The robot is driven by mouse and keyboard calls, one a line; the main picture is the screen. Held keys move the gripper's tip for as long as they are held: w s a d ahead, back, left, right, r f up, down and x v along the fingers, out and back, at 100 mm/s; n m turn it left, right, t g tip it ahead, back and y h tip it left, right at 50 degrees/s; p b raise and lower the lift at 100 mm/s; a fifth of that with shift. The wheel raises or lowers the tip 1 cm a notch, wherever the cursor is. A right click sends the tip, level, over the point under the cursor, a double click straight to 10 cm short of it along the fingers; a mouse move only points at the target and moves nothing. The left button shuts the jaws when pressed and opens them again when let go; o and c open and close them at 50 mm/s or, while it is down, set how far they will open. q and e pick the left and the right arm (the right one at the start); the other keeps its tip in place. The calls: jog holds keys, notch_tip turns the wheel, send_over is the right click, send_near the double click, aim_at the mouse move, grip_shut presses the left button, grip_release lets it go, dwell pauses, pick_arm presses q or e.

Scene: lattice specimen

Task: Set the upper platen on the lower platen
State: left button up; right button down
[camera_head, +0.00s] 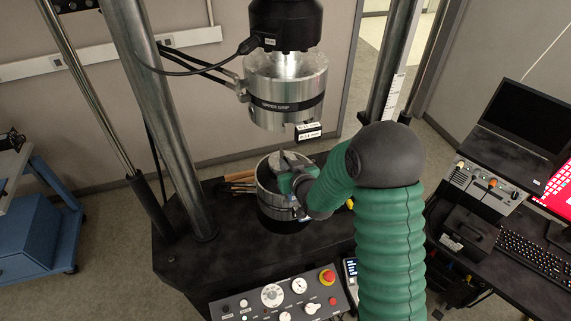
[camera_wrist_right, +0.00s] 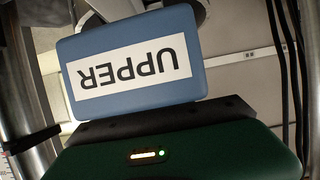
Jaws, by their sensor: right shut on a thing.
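My right arm comes in from the lower right, and its green gripper (camera_head: 292,180) is over the silver lower cylinder on the machine's black base. In the right wrist view a blue block (camera_wrist_right: 185,85) with a white label reading UPPER, upside down, stands at my dark gripper jaw (camera_wrist_right: 165,120); the gripper is shut on this upper platen piece. The lower platen area (camera_head: 268,200) is the silver cylinder's top, partly hidden by my gripper. A grey round top shows beside the jaws. I cannot tell whether the two platens touch. My left gripper is not in view.
The silver upper grip (camera_head: 285,85) hangs above, with open space below it. Steel columns (camera_head: 165,120) stand on both sides. A control panel (camera_head: 280,295) with a red button is in front. A laptop (camera_head: 525,120) stands at right.

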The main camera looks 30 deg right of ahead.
jog(key=shift+d+r, duration=0.15)
jog(key=shift+d, duration=0.1)
jog(key=c, duration=1.6)
grip_release()
jog(key=shift+d, duration=0.2)
jog(key=shift+o, duration=0.6)
jog(key=shift+s+a, duration=0.1)
jog(key=shift+a, duration=0.15)
jog(key=shift+o, duration=0.8)
jog(key=shift+a+f, duration=0.15)
jog(key=shift+f, duration=0.05)
jog(key=o, duration=0.3)
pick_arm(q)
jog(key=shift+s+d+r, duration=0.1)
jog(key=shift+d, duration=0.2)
pick_arm(e)
jog(key=shift+d, duration=0.2)
